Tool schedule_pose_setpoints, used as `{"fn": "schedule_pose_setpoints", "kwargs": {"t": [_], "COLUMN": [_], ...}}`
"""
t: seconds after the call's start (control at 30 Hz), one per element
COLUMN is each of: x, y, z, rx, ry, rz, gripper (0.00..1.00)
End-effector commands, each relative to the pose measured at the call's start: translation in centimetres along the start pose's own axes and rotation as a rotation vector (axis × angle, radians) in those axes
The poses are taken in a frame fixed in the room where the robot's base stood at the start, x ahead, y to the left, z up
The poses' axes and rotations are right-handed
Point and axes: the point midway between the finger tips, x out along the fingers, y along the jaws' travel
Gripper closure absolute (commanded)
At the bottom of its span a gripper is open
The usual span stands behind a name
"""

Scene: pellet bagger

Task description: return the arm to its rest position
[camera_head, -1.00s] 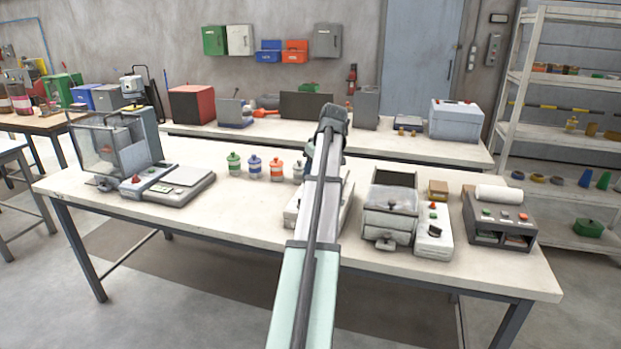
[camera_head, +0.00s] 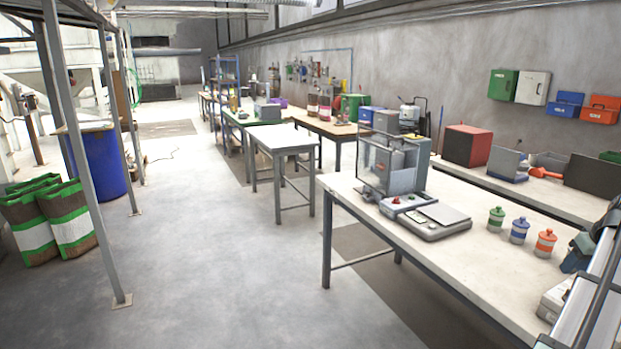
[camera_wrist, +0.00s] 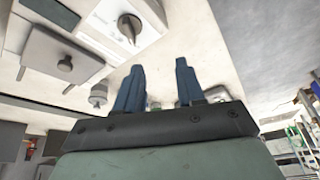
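My gripper (camera_wrist: 158,88) shows in the wrist view with its two dark blue fingers apart and nothing between them. It is open, above the pale worktop (camera_wrist: 200,30). A white device with a dark knob (camera_wrist: 128,28) lies beyond the fingers to the upper left. In the head view my arm reaches up at the right edge, over the worktop (camera_head: 470,250); the fingers are not clear there.
The worktop holds a clear-sided machine (camera_head: 392,165), a flat control unit (camera_head: 425,215) and green (camera_head: 495,218), blue (camera_head: 519,230) and orange (camera_head: 545,243) lidded jars. Grey floor (camera_head: 230,260) is open to the left. Striped bags (camera_head: 70,225) stand by a blue drum (camera_head: 97,165).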

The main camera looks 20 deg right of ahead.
Motion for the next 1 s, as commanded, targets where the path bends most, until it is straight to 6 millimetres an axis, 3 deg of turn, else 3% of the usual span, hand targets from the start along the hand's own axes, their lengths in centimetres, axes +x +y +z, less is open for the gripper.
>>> {"fn": "schedule_pose_setpoints", "kwargs": {"t": [0.1, 0.5, 0.73, 1.0], "x": [4.3, 16.2, 21.8, 27.2], "y": [-4.7, -20.3, -29.8, -40.7], "z": [-1.7, -4.8, -4.5, -2.3], "rx": [-0.019, -0.076, -0.116, -0.169], "ry": [-0.023, -0.099, -0.145, -0.199], "rz": [-0.026, -0.085, -0.106, -0.121], "gripper": [0.62, 0.62, 0.62, 0.62]}}
